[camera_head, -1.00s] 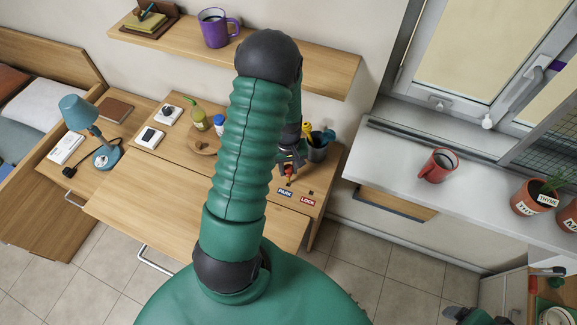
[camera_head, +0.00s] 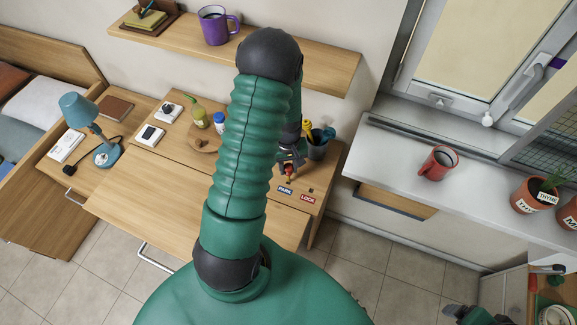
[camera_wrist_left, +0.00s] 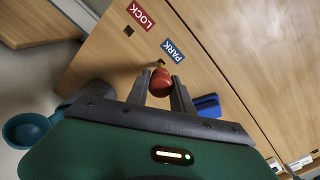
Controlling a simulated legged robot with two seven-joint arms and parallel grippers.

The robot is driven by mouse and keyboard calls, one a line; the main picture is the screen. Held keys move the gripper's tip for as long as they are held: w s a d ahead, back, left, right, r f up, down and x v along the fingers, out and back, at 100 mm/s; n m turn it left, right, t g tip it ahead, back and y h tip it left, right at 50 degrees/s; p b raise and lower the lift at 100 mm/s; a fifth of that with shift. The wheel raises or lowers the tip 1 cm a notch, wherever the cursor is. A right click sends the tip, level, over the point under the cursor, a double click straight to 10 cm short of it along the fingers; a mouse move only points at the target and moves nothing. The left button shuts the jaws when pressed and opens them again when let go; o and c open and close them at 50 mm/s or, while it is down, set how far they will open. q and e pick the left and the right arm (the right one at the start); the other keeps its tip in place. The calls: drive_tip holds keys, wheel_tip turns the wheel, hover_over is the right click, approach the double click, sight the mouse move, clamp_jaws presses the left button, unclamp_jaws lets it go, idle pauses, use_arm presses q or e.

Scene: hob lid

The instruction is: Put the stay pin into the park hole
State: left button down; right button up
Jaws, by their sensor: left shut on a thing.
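My left gripper (camera_head: 289,171) is shut on the red knob of the stay pin (camera_wrist_left: 160,82), low over the right end of the desk. In the left wrist view the knob sits between the two fingers, and a short brass-yellow part shows beyond it beside the blue PARK label (camera_wrist_left: 172,50). The park hole itself is hidden, and I cannot tell if the pin's tip is in it. The red LOCK label (camera_wrist_left: 141,15) has a dark open hole (camera_wrist_left: 128,30) beside it. Part of what seems my right gripper (camera_head: 475,317) is cut off at the bottom edge.
A round wooden board (camera_head: 203,140) and bottles stand left of my arm. A shelf with a purple mug (camera_head: 215,27) is above. The desk front (camera_head: 160,195) is clear.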

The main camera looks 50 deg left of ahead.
sight(288, 177)
idle(0.8)
use_arm(q)
drive_tip(key=shift+f+b, duration=2.15)
drive_tip(key=shift+f, duration=1.2)
drive_tip(key=c, duration=1)
unclamp_jaws()
drive_tip(key=shift+c, duration=0.2)
wheel_tip(288, 177, up, 17)
drive_tip(key=shift+f+p, duration=0.15)
drive_tip(key=shift+p, duration=0.45)
